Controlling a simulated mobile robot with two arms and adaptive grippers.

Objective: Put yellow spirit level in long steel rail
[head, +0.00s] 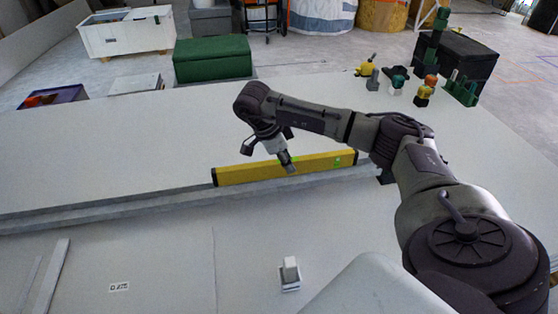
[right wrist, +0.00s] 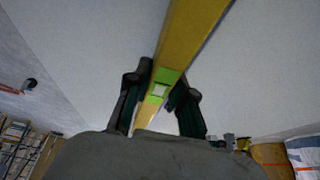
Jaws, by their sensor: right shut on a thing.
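The yellow spirit level (head: 240,174) is a long bar lying left to right in the middle of the head view. My right gripper (head: 288,163) is over its middle and shut on it; in the right wrist view the two dark fingers (right wrist: 161,92) sit on either side of the level (right wrist: 190,35) by its green vial. The long steel rail (head: 120,211) is a pale grey strip running across the white panel, along the level's near side. I cannot tell whether the level's lower edge is inside the rail or just above it. My left gripper is out of view.
A small white block in a holder (head: 290,275) stands on the near surface, with a printed label (head: 119,287) to its left. Power tools (head: 398,82) and a black case (head: 455,60) stand at the back right. A green box (head: 212,60) is beyond the panel.

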